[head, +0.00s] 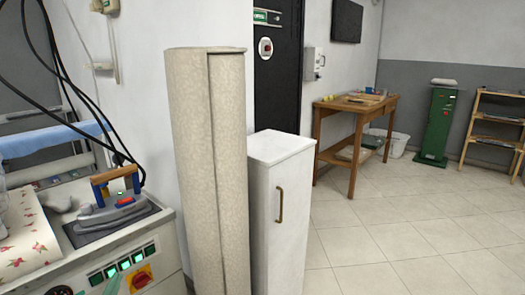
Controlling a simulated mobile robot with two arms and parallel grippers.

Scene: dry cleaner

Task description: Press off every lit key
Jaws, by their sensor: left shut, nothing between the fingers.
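A row of several small keys (124,264) sits on the front panel of the ironing station (172,232) at the lower left. At least the keys toward the right of the row glow green. The leftmost key (95,279) is harder to judge. My right gripper is not in view.
An orange-handled iron (115,205) rests on a dark pad above the keys. A beige roll (205,170) and white cabinet (283,215) stand beside the station. Tiled floor (400,245) is clear to the right.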

